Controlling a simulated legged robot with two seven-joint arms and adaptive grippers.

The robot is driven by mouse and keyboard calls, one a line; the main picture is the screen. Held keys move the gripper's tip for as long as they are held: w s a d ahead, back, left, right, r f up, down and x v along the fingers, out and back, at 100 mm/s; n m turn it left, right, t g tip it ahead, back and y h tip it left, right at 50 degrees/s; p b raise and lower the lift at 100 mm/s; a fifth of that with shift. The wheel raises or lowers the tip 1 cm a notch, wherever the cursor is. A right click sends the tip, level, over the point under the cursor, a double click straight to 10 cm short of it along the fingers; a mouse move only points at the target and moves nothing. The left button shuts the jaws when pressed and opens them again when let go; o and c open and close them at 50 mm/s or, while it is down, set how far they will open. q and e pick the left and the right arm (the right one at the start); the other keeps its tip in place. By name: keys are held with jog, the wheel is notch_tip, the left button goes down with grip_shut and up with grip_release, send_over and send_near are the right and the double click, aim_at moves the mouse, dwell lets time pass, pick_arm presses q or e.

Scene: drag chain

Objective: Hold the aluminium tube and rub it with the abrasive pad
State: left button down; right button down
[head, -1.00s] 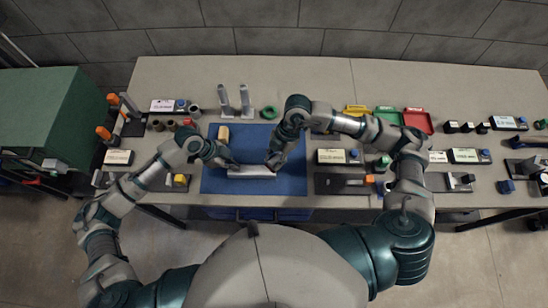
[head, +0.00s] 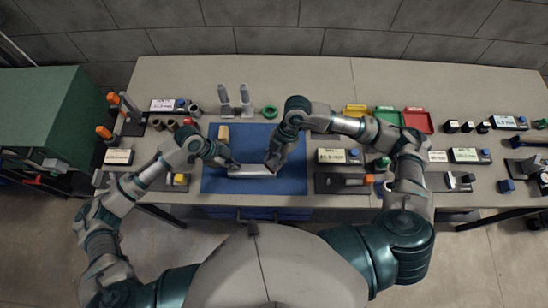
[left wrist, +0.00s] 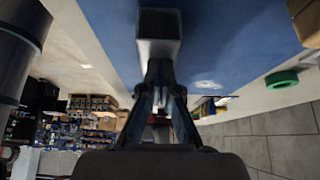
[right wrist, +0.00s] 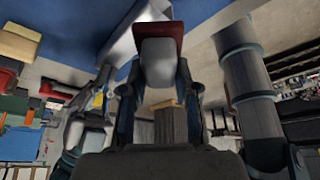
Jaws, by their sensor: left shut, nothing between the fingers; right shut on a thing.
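The aluminium tube (head: 250,171) lies lengthwise left to right on the blue mat (head: 290,186). Its square end (left wrist: 159,25) shows close ahead in the left wrist view. My left gripper (head: 234,166) is shut and empty, with its fingertips at the tube's left part; I cannot tell whether they touch it. My right gripper (head: 271,167) is at the tube's right end, shut on the abrasive pad. The pad (right wrist: 158,30) shows in the right wrist view as a grey block with a dark red face towards the tube (right wrist: 125,32). The head view hides the pad behind the gripper.
A wooden block (head: 223,133) sits on the mat's far left corner. Two upright grey posts (head: 245,98) and a green ring (head: 268,112) stand behind the mat. Fixtures with orange parts flank it; yellow, green and red trays (head: 418,122) lie at the back right.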

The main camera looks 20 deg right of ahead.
aim_at(268, 166)
pick_arm(q)
jog(key=shift+f, duration=0.15)
pick_arm(e)
jog(key=shift+f, duration=2.2)
pick_arm(q)
jog(key=shift+s, duration=0.1)
pick_arm(e)
jog(key=shift+w+a+r, duration=0.1)
jog(key=shift+w+a, duration=0.2)
jog(key=shift+a, duration=0.65)
jog(key=shift+w+a+r, duration=0.1)
jog(key=shift+w+a, duration=0.15)
jog(key=shift+a, duration=0.7)
jog(key=shift+s+d+f, duration=0.1)
jog(key=shift+s+d, duration=0.2)
jog(key=shift+d, duration=0.65)
jog(key=shift+s+d+f, duration=0.1)
jog(key=shift+s+d, duration=0.15)
jog(key=shift+d, duration=0.7)
jog(key=shift+w+a, duration=0.25)
jog(key=shift+a, duration=0.7)
jog(key=shift+w+a, duration=0.25)
jog(key=shift+a, duration=0.7)
